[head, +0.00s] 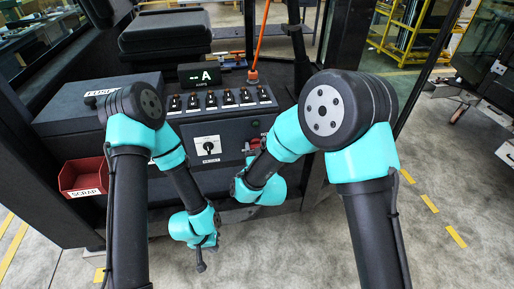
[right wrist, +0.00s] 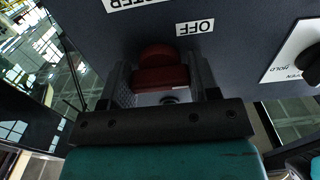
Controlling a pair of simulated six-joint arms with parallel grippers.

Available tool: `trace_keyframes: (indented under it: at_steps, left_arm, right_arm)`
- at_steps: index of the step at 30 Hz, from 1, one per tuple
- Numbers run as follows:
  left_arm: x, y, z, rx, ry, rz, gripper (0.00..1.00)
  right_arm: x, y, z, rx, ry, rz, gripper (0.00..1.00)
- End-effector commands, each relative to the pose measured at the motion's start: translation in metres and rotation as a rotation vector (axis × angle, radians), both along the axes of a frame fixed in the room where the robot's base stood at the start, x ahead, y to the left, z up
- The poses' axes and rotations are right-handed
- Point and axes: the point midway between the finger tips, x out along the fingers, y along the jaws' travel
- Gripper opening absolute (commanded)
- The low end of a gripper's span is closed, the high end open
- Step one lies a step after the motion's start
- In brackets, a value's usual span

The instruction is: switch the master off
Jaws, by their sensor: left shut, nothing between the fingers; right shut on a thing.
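The red master switch handle (right wrist: 160,77) stands out from the dark front panel in the right wrist view. My right gripper (right wrist: 163,90) is shut on it, one finger on each side. An OFF label (right wrist: 195,28) and a cut-off label ending in "TER" (right wrist: 135,3) are on the panel near it, both upside down in this view. In the head view my right forearm largely hides the handle and the right gripper. My left gripper (head: 201,266) is shut and empty, hanging low in front of the console, away from the switch.
A black rotary knob on a white plate (head: 207,140) sits left of the master switch. Above are a row of toggle switches (head: 210,100) and a display reading A (head: 199,75). A red SCRAP bin (head: 82,175) hangs at left. An orange lever (head: 262,40) rises behind.

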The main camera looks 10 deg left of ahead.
Motion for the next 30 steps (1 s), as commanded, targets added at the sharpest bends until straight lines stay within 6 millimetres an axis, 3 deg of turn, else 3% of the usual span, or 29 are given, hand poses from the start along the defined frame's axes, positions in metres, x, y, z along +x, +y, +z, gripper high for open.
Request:
trace_keyframes:
  at_steps: [12, 13, 20, 30]
  left_arm:
    - [0.0000, 0.0000, 0.0000, 0.000, 0.000, 0.000, 0.00]
    - [0.0000, 0.0000, 0.0000, 0.000, 0.000, 0.000, 0.00]
    - [0.0000, 0.0000, 0.0000, 0.000, 0.000, 0.000, 0.00]
    - [0.0000, 0.0000, 0.0000, 0.000, 0.000, 0.000, 0.00]
  right_arm:
    - [-0.0003, -0.0001, -0.0003, -0.011, -0.003, 0.000, 0.32]
    - [-0.0003, -0.0001, -0.0003, -0.011, -0.003, 0.000, 0.59]
    - [-0.0001, -0.0001, -0.0002, -0.009, -0.004, 0.000, 0.81]
    - [-0.0031, -0.0011, -0.0002, -0.009, -0.002, 0.000, 0.81]
